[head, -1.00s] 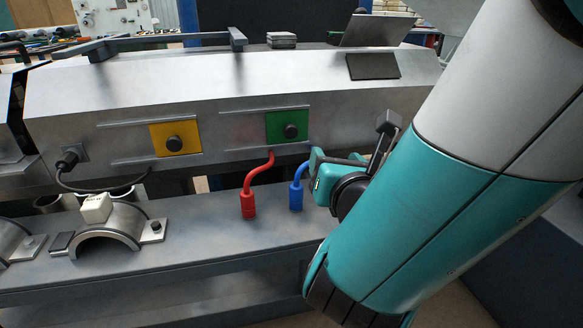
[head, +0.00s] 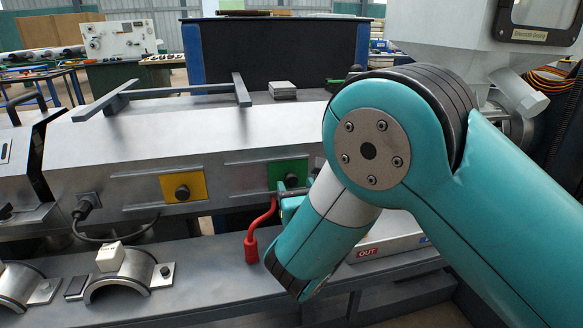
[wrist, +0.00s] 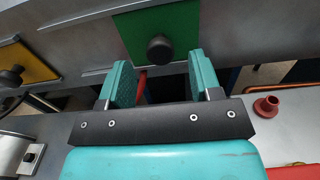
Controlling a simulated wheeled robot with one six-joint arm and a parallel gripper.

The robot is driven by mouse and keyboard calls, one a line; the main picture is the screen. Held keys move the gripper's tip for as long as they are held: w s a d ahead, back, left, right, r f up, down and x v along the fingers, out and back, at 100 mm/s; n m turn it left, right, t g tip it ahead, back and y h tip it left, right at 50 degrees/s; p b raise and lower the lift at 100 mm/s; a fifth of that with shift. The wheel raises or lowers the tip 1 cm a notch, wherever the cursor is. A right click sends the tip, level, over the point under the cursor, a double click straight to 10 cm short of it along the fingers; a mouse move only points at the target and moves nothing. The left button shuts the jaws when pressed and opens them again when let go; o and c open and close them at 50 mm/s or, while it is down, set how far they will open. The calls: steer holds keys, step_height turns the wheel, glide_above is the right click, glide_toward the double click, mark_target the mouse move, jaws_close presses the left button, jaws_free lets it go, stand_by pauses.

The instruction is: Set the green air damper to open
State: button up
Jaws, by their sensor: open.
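The green air damper (head: 287,172) is a flat plate with a black knob on the front of the grey machine housing. It sits at the right end of its rails, partly hidden by my arm in the head view. The wrist view shows the green plate (wrist: 160,22) and its black knob (wrist: 160,49) straight ahead. My gripper (wrist: 160,70) is open and empty, with one teal finger to each side of the knob's line. The knob appears just beyond the fingertips; I cannot tell whether they reach around it. In the head view my gripper (head: 289,200) is mostly hidden behind my arm.
A yellow damper (head: 183,186) with a black knob sits to the left on the same housing. A red hose (head: 258,230) hangs below the green damper. A tray marked OUT (head: 368,252) lies on the lower ledge at right.

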mark_target(292, 181)
steer(key=shift+p+x, duration=0.3)
steer(key=shift+x, duration=2)
steer(key=shift+c, duration=0.4)
